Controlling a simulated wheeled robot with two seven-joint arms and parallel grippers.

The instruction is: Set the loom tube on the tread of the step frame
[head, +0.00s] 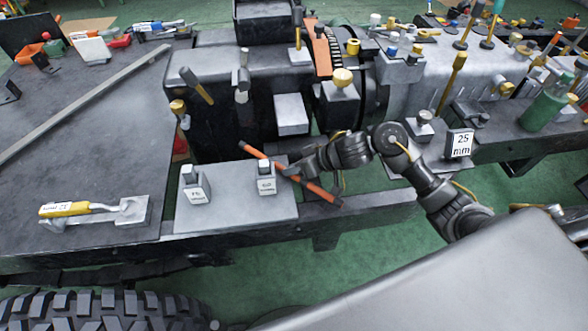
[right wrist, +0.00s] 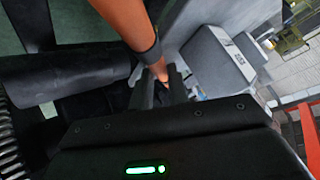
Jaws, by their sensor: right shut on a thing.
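The loom tube (head: 313,187) is a long orange rod with dark bands, slanting from upper left to lower right in the head view. My right gripper (head: 291,170) is shut on it near its middle and holds it by the right edge of a grey plate (head: 235,212). In the right wrist view the orange tube (right wrist: 126,18) runs up from between the fingers of my right gripper (right wrist: 160,85). I cannot tell for sure which surface is the step frame's tread; a dark frame rail (head: 375,200) lies right of the plate. My left gripper is not in view.
Two small labelled grey blocks (head: 195,188) (head: 267,180) stand on the plate, the right one close to the tube. A yellow-handled tool (head: 75,209) lies on the left bench. A block marked 25 mm (head: 459,143) stands at right. Green floor shows below the rail.

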